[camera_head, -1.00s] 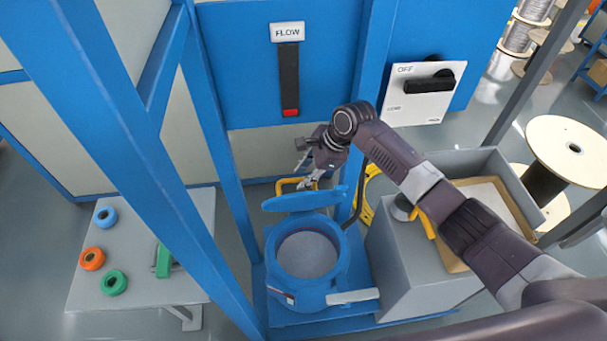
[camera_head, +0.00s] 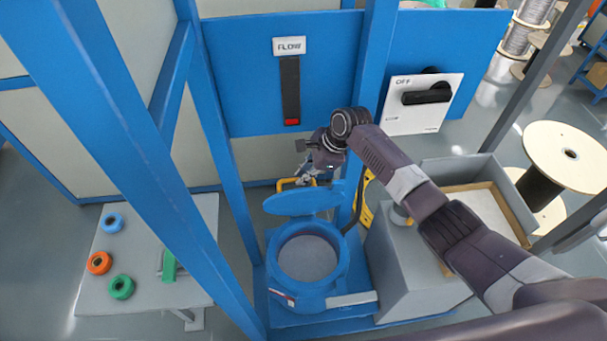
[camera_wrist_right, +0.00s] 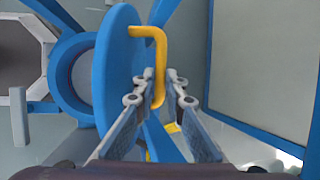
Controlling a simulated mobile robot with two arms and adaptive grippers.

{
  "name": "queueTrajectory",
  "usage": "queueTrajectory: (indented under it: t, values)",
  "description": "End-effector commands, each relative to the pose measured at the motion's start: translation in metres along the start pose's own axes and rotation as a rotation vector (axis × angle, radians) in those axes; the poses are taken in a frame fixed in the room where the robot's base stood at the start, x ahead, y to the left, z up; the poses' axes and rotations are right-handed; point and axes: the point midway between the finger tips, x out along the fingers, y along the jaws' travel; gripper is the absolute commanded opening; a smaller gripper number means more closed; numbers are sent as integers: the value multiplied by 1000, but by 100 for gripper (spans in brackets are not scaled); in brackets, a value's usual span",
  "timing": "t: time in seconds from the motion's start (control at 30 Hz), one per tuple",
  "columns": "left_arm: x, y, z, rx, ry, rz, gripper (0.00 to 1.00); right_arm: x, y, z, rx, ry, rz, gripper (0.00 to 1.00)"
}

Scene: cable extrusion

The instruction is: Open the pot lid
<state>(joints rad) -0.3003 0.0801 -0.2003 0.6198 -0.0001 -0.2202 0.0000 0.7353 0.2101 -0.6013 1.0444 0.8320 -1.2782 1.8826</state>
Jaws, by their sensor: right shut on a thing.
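The blue pot (camera_head: 308,262) stands on a blue base, its round mouth uncovered and a grey surface visible inside. Its blue lid (camera_head: 303,203) is tilted up at the pot's far side. The lid has a yellow handle (camera_head: 290,183). In the right wrist view the lid (camera_wrist_right: 122,75) stands edge-on, with the yellow handle (camera_wrist_right: 159,62) between the fingers. My right gripper (camera_head: 308,178) is behind the lid at the handle. In the right wrist view my right gripper (camera_wrist_right: 157,88) is shut on the handle. My left gripper is not in view.
A grey box (camera_head: 410,270) stands right of the pot. Blue frame posts (camera_head: 215,130) rise close on the left. A blue panel with a FLOW slot (camera_head: 290,90) and an OFF switch (camera_head: 425,98) is behind. A side table (camera_head: 145,285) holds several coloured rings.

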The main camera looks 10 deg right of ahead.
Motion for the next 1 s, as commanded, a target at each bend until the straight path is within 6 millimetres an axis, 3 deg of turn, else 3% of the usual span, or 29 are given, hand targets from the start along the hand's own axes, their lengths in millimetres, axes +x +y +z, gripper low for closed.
queueTrajectory:
  t: [0.03,0.17,0.43,0.83,0.87,1.0]
  values:
    - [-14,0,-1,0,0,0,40,-9,-9,4,2,-1,-9,0]
    - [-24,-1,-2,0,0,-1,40,-4,-14,2,0,0,-2,0]
    - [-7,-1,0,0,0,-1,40,8,-34,-2,-6,1,0,0]
    - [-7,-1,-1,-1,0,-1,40,8,-35,-2,-7,1,6,0]
    - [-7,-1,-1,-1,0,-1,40,8,-35,-2,-7,1,6,14]
    - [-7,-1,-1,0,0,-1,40,9,-34,-2,-6,1,8,28]
